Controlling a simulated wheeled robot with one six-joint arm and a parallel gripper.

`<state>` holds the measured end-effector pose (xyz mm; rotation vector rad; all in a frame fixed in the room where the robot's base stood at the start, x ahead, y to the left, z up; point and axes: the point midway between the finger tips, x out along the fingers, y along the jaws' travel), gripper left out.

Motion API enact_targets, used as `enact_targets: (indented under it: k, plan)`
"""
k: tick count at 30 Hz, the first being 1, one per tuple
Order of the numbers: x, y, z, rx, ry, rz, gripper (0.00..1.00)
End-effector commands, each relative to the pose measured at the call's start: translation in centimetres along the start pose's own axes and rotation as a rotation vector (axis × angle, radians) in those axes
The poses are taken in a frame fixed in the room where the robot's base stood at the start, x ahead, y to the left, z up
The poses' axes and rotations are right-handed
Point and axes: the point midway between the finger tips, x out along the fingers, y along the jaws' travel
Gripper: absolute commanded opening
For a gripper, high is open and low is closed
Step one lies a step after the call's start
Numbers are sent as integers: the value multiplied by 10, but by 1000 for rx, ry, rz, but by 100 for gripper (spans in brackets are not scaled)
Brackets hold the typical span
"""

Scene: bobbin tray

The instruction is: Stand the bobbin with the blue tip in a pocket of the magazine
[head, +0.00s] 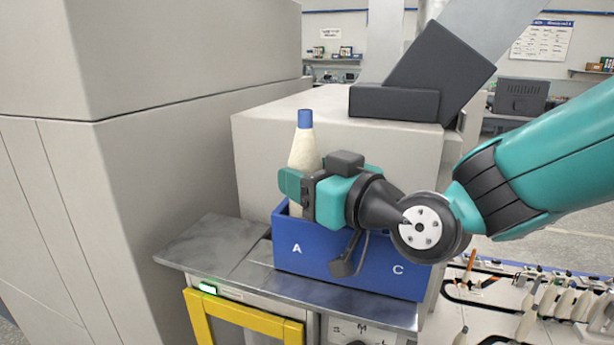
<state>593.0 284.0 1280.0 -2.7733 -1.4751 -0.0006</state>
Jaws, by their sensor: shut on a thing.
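The bobbin with the blue tip (303,152) is upright, a cream cone with its blue end on top. My gripper (298,190) is shut on it around its middle. The blue magazine (345,262) stands on a grey metal shelf, with the letters A and C on its front wall. The bobbin is at the magazine's left end, above the letter A. Its lower end is hidden behind my gripper and the magazine's front wall, so I cannot tell whether it rests on the pocket floor. My gripper and wrist hide most of the magazine's top.
A large beige machine housing (170,150) stands close on the left, and a lower beige block (270,122) behind the magazine. A yellow frame (240,318) is below the metal shelf (215,248). Several bobbins (560,302) stand on a white surface at the lower right.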

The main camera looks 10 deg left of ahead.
Motion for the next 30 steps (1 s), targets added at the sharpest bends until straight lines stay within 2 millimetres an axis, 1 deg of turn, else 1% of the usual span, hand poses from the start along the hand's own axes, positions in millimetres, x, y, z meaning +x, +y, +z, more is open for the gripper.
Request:
enact_targets:
  k: [9, 24, 25, 28, 29, 30]
  plan:
    - [0, 0, 10, 0, 1, 0, 24]
    - [0, 0, 9, 0, 1, 0, 24]
    - [0, 0, 9, 0, 1, 0, 53]
    - [0, 0, 9, 0, 1, 0, 76]
    - [0, 0, 9, 0, 1, 0, 80]
    - [0, 0, 9, 0, 1, 0, 80]
